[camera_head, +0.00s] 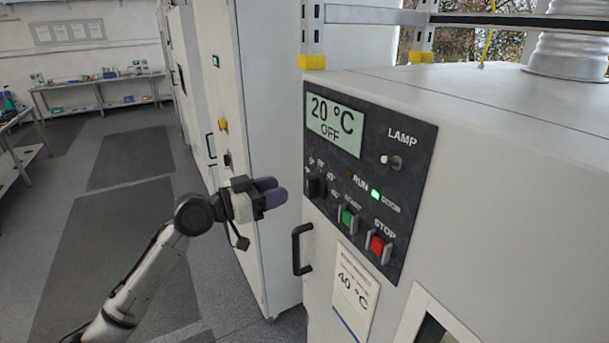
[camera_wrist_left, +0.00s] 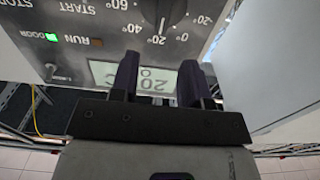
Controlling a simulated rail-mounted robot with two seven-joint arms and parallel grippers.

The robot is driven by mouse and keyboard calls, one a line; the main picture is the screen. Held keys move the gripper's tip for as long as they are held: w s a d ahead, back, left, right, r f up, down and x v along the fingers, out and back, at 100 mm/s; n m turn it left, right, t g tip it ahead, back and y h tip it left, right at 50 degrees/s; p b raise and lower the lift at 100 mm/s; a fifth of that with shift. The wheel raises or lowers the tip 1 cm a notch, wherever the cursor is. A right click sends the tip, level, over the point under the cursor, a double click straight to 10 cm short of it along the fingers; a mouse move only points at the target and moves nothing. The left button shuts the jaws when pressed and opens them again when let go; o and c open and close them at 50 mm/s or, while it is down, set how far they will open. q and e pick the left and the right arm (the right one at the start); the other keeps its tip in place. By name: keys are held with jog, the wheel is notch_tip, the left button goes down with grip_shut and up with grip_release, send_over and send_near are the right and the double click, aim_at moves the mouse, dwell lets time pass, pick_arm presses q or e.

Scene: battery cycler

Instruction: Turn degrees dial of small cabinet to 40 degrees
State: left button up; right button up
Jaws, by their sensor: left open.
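The degrees dial is a black knob (camera_head: 316,188) on the dark control panel (camera_head: 405,170) of the small cabinet. In the left wrist view the dial (camera_wrist_left: 164,12) is cut off by the top edge, and its light mark appears close to the 20° side of the scale. The display (camera_head: 333,117) reads 20 °C OFF. A label (camera_head: 354,287) below the panel reads 40 °C. My left gripper (camera_head: 272,192) is open and empty, left of the dial and apart from it. Its purple fingers (camera_wrist_left: 158,75) show in the wrist view below the dial.
The panel also has a lamp switch (camera_head: 392,161), a green start button (camera_head: 348,216), a red stop button (camera_head: 379,245) and a lit green door light (camera_head: 375,194). A black handle (camera_head: 302,249) sticks out below the dial. A tall white cabinet (camera_head: 262,120) stands behind my gripper.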

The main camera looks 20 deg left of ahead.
aim_at(307, 181)
pick_arm(q)
jog(key=p+x, duration=0.2)
jog(key=x, duration=0.4)
jog(key=shift+w+d+r, duration=0.15)
jog(key=shift+w, duration=0.1)
jog(key=shift+w+d+p, duration=0.3)
jog(key=shift+w+d, duration=0.1)
jog(key=shift+w, duration=0.1)
jog(key=shift+c, duration=0.2)
jog(key=shift+f, duration=0.2)
grip_shut()
